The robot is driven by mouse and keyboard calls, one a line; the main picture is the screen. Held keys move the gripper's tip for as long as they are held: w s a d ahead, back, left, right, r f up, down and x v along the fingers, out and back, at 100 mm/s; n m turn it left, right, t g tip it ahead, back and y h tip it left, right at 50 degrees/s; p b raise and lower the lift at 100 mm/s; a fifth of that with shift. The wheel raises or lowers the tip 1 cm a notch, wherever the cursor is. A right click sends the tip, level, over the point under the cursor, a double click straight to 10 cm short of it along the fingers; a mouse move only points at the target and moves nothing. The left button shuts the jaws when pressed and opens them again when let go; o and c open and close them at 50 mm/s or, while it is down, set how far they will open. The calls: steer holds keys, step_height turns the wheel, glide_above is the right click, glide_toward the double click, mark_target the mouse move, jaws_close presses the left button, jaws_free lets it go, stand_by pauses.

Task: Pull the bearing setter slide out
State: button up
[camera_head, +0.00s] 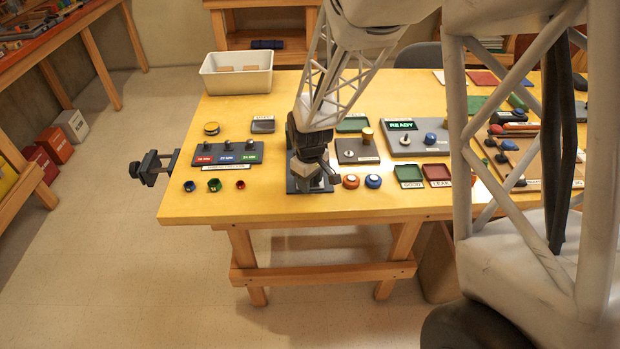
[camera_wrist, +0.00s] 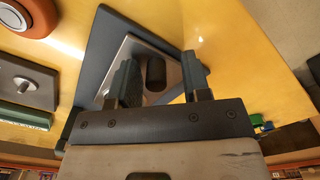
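The bearing setter appears to be the dark base plate (camera_head: 297,186) near the front edge of the table, largely hidden by my gripper (camera_head: 316,172) in the head view. In the wrist view, its dark plate (camera_wrist: 98,50) carries a light metal slide plate (camera_wrist: 127,54) with a dark upright knob (camera_wrist: 156,71). My gripper (camera_wrist: 157,72) is open, pointing down at the plate. Its two fingers stand on either side of the knob, with a gap showing on each side. I cannot tell how deep the fingers reach along the knob.
An orange ring (camera_head: 351,181) and a blue ring (camera_head: 373,181) stand just right of the setter. A grey block with a knob (camera_head: 357,151) is behind them. A button panel (camera_head: 227,153) and small cups (camera_head: 214,185) are to the left. The table's front edge is close.

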steer(key=shift+w+r, duration=0.1)
steer(key=shift+r, duration=0.1)
steer(key=shift+r, duration=3.7)
steer(key=shift+r, duration=0.1)
steer(key=shift+s+d+r, duration=0.15)
steer(key=shift+s+r, duration=0.05)
steer(key=s+d+r+m+t, duration=0.1)
steer(key=s+d+r+m, duration=0.2)
steer(key=s, duration=0.6)
steer(key=s+d+r+m, duration=0.3)
steer(key=s+d+r, duration=0.3)
steer(key=s+r, duration=0.2)
steer(key=s+d+r+m+t, duration=0.1)
steer(key=s+d+r+m, duration=0.2)
steer(key=s, duration=0.9)
step_height(320, 180, up, 3)
steer(key=d, duration=0.2)
steer(key=shift+s+d+t, duration=0.15)
steer(key=shift+d+t, duration=0.15)
